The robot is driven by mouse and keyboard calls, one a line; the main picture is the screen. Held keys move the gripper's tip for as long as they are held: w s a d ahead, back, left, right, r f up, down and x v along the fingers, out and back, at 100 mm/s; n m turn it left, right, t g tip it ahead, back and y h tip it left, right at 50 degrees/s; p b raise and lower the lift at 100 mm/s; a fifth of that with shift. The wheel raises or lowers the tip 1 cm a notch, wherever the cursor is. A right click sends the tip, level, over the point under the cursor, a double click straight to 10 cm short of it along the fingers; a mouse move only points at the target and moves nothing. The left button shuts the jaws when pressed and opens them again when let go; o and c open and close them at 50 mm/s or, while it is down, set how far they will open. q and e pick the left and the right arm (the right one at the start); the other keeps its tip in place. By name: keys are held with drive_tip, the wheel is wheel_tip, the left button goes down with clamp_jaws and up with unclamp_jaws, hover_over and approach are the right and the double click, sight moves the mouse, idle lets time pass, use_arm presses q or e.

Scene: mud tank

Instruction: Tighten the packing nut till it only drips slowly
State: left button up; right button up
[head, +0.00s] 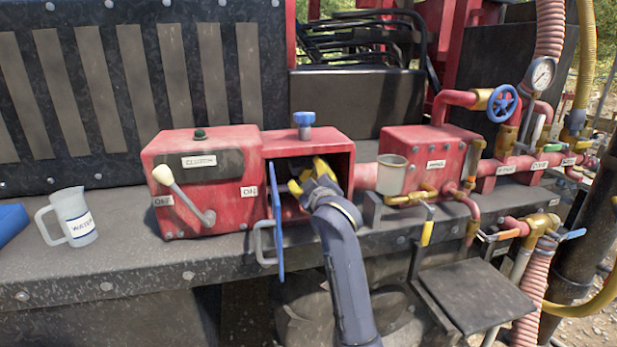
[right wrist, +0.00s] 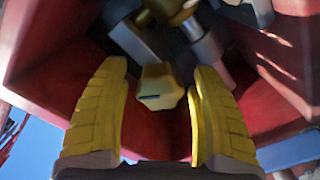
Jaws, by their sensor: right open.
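The brass packing nut (right wrist: 157,90), with a dark mark on its face, shows in the right wrist view inside the red box. My right gripper (head: 315,172) reaches into the open front of the red box (head: 310,147) in the head view. In the right wrist view the yellow fingers of the right gripper (right wrist: 160,75) stand open, one on each side of the nut, with gaps visible. In the head view the gripper and box walls hide the nut. No drip can be made out. My left gripper is not in view.
A blue-edged door (head: 277,222) hangs open at the box's left side. The clutch box with its lever (head: 182,194) stands left of it. A grey cup (head: 391,175) sits to the right, and a water jug (head: 75,215) stands far left on the ledge.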

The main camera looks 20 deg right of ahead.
drive_tip(key=shift+c, duration=0.4)
drive_tip(key=c, duration=1.2)
